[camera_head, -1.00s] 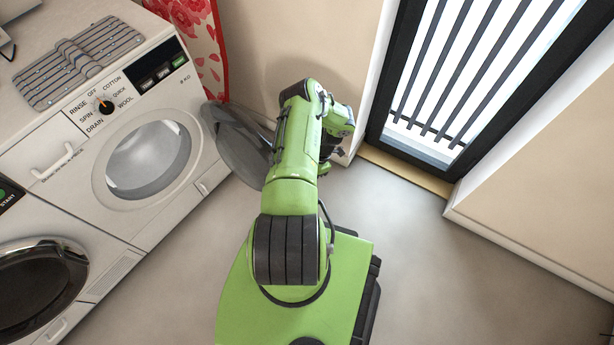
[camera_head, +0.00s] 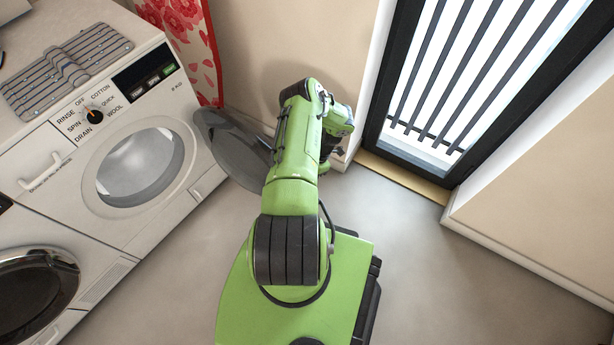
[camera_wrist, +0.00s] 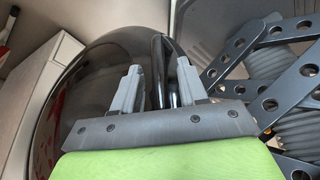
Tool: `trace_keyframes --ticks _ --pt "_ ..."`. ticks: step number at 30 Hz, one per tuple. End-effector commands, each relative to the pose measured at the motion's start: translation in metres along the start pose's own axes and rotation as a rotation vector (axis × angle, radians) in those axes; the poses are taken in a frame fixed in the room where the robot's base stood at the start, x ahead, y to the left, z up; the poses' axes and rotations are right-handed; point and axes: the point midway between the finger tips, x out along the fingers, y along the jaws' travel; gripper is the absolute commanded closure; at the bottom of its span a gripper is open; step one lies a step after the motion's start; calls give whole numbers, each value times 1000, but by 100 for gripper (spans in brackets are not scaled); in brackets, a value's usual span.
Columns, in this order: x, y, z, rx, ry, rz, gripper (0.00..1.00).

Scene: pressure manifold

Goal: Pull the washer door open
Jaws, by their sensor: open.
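The washer (camera_head: 105,150) is white with a round drum opening (camera_head: 140,167) in its front. Its round dark door (camera_head: 232,145) stands swung wide open to the right of the opening, partly hidden by my arm. In the wrist view the dark door (camera_wrist: 95,75) fills the left and middle. My gripper (camera_wrist: 159,68) is open, with its two grey fingers either side of a dark upright strip on the door, probably its handle or edge. I cannot tell whether they touch it. In the head view my arm hides the gripper's fingers.
A second machine with a dark round door (camera_head: 35,290) stands at the lower left. A red floral curtain (camera_head: 185,45) hangs behind. A barred glass door (camera_head: 460,90) is at the right. The floor (camera_head: 450,290) at lower right is clear.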

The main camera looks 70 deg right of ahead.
Motion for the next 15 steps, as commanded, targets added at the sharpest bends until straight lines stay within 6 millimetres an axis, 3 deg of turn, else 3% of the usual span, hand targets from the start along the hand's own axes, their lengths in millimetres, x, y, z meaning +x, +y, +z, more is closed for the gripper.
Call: trace_keyframes --ticks 8,15 --pt "-11 1 0 0 0 2 58" --pt "-76 1 -1 1 -2 5 58"
